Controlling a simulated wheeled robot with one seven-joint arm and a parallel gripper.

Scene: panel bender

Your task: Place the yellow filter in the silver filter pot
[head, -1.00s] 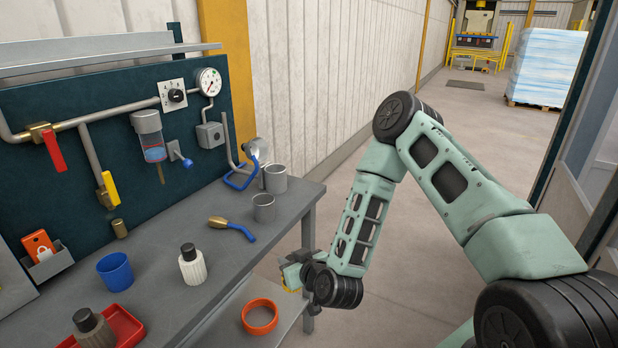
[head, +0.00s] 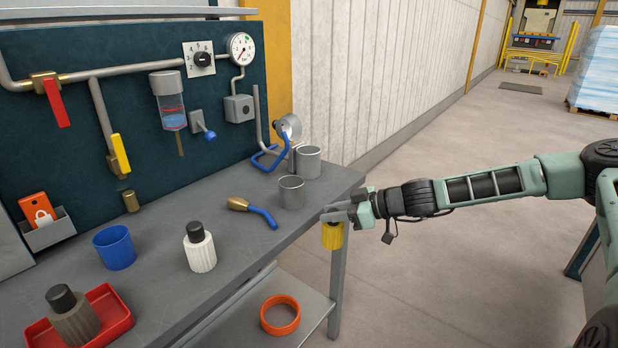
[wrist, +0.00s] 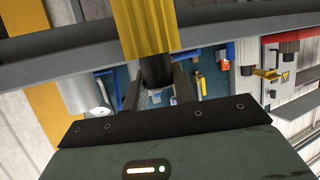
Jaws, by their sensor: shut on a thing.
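My gripper (head: 332,213) is shut on the yellow filter (head: 332,237) by its dark top end. The ribbed yellow body hangs below the fingers, just off the bench's right front edge. In the wrist view the filter (wrist: 146,28) shows with its black neck between the fingers. Two open silver pots stand at the right end of the bench: a nearer one (head: 291,193) and one farther back (head: 308,162). Which is the filter pot I cannot tell. Both are left of my gripper, apart from the filter, and their insides are mostly hidden.
On the grey bench (head: 170,210) are a brass-tipped blue tool (head: 252,211), a white filter (head: 200,249), a blue cup (head: 115,248) and a red tray (head: 118,321) with a grey filter (head: 73,316). An orange ring (head: 280,315) lies on the lower shelf. Open floor lies right.

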